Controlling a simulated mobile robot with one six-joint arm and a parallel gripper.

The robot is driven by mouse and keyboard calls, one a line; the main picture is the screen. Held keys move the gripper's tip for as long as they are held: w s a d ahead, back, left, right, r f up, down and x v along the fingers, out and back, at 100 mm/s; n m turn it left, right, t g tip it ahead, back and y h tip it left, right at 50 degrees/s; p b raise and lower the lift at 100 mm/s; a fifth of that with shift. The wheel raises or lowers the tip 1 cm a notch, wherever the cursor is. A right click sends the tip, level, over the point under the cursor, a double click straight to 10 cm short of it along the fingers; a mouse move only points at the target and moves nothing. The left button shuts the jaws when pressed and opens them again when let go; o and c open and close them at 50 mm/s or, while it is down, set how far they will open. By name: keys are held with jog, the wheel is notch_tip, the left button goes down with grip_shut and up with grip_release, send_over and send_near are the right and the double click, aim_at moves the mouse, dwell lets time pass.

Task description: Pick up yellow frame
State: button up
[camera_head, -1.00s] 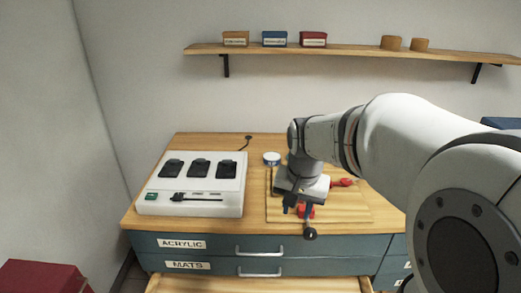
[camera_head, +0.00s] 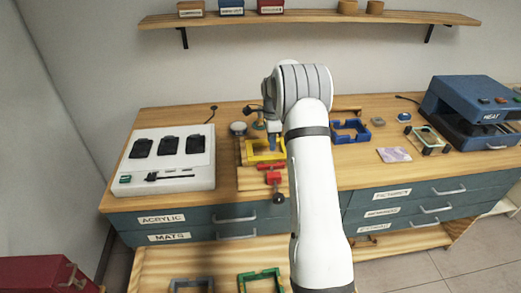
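The yellow frame (camera_head: 250,153) lies on a wooden board (camera_head: 248,183) on the workbench, left of my arm. My arm hides its right part. My gripper (camera_head: 274,143) points down at the frame's far right part. It overlaps the frame in the picture, and I cannot tell whether it touches it. The fingers are too small and too covered to show whether they are open or shut. A red clamp (camera_head: 273,178) with a black knob sits on the board just in front of the frame.
A white charger-like unit (camera_head: 125,180) stands left on the workbench. A blue frame (camera_head: 339,131), a purple sheet (camera_head: 394,155) and a blue heat press (camera_head: 462,98) are to the right. A green frame (camera_head: 245,283) and a grey frame (camera_head: 178,287) lie below in front. A wall shelf (camera_head: 300,17) runs above.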

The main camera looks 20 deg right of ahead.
aim_at(272, 157)
notch_tip(272, 157, down, 7)
jog(key=shift+s+p, duration=0.1)
jog(key=shift+p, duration=1.1)
jog(key=shift+c, duration=0.5)
